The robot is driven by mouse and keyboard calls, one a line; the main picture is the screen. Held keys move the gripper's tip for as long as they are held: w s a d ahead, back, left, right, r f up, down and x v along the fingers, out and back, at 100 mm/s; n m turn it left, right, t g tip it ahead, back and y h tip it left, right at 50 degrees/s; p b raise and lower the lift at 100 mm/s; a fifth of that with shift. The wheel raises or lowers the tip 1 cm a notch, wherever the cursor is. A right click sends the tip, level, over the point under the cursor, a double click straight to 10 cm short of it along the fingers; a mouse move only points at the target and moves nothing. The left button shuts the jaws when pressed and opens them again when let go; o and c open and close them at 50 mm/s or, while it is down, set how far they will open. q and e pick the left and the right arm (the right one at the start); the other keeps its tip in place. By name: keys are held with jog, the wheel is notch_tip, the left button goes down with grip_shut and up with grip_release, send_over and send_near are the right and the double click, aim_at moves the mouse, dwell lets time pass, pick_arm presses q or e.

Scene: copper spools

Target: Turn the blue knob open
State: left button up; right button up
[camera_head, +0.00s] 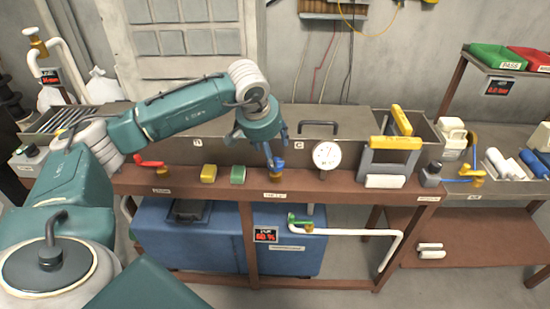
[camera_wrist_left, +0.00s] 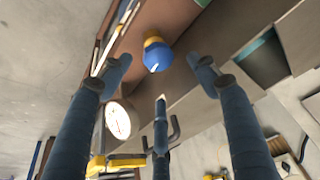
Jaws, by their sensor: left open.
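The blue knob (camera_head: 278,163) sits on a yellow brass base (camera_head: 275,172) at the front edge of the brown bench, partly behind my left gripper's fingers. My left gripper (camera_head: 270,150) is above it, pointing down. In the left wrist view the blue knob (camera_wrist_left: 158,58) shows with a white mark on its face and a yellow part behind it. The open fingers of my left gripper (camera_wrist_left: 160,68) are spread around the line of sight to the knob, one on each side and one below. They look empty, and no contact shows. My right gripper is not in view.
A round white gauge (camera_head: 327,155) stands just right of the knob. Yellow (camera_head: 208,173) and green (camera_head: 238,174) blocks and a red lever (camera_head: 150,163) are to its left. A black handle (camera_head: 320,125) is behind, and a yellow-handled grey frame (camera_head: 390,155) stands further right.

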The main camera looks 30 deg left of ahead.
aim_at(280, 163)
pick_arm(q)
jog(key=p+x, duration=0.1)
jog(key=x, duration=0.5)
jog(key=shift+w+f, duration=0.1)
jog(key=shift+f, duration=0.2)
jog(key=shift+r, duration=0.1)
jog(key=c, duration=1.1)
